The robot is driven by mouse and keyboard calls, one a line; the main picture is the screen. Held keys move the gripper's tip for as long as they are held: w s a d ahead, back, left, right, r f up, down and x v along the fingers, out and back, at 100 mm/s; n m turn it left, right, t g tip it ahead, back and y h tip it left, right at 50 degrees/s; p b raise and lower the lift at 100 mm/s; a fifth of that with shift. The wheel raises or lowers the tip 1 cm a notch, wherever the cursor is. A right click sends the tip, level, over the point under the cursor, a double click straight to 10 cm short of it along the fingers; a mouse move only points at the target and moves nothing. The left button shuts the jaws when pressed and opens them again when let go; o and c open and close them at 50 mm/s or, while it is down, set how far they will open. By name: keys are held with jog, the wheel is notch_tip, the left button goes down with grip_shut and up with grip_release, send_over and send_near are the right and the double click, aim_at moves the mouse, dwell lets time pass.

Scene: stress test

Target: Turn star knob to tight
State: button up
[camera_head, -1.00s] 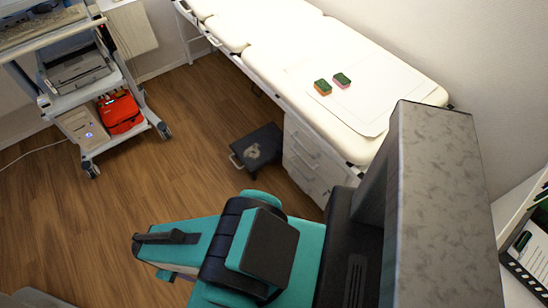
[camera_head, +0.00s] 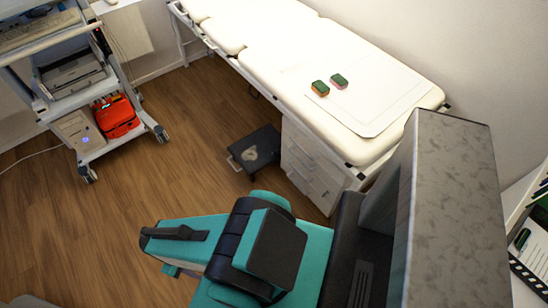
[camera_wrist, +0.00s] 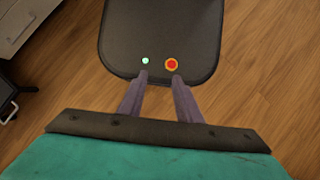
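I cannot make out a star knob in either view. My gripper (camera_wrist: 159,76) shows in the wrist view, its two purple-grey fingers apart with an empty gap between them. It points over a dark rounded panel, apparently part of my own base, with a small pale light and a red button on it. My teal and black arm crosses the lower middle of the head view, where I cannot make out the fingertips.
A padded couch (camera_head: 275,62) carries two small sponge-like blocks (camera_head: 320,88) (camera_head: 339,81) on a white sheet. White drawers (camera_head: 312,165) and a dark step stool (camera_head: 256,148) stand beside it. An equipment cart (camera_head: 92,140) holds a red bag (camera_head: 116,117). Open wooden floor (camera_head: 120,195) lies between.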

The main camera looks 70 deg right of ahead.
jog(key=shift+d, duration=0.2)
jog(key=o, duration=0.5)
jog(key=shift+d+f, duration=0.1)
jog(key=w+d+f+n+h+b, duration=0.2)
jog(key=w+d+f+b, duration=0.2)
jog(key=d+f+b, duration=0.55)
jog(key=w+d+f+n+h+b, duration=0.2)
jog(key=w+d+f+b, duration=0.3)
jog(key=d, duration=0.8)
jog(key=w+d+f+n+h+b, duration=0.1)
jog(key=w+d+f+h+b, duration=0.15)
jog(key=d+f+b, duration=0.8)
jog(key=s+d+f+n+h+b, duration=0.1)
jog(key=d+b, duration=0.5)
jog(key=d, duration=0.6)
jog(key=s+d+f+n+g+h+b, duration=0.1)
jog(key=d+b, duration=0.5)
jog(key=d, duration=0.6)
jog(key=s+d+f+n+h+b, duration=0.2)
jog(key=d+b, duration=0.4)
jog(key=d, duration=0.5)
jog(key=shift+s+d+f+n+g+h, duration=0.15)
jog(key=shift+d+f+n+g+h, duration=0.05)
jog(key=shift+f+n, duration=0.3)
jog(key=shift+s+d+f+n+g+h, duration=0.2)
jog(key=shift+f+n, duration=0.2)
jog(key=shift+f, duration=0.2)
jog(key=shift+s+d+r, duration=0.1)
jog(key=shift+d+r, duration=0.05)
jog(key=shift+d, duration=0.2)
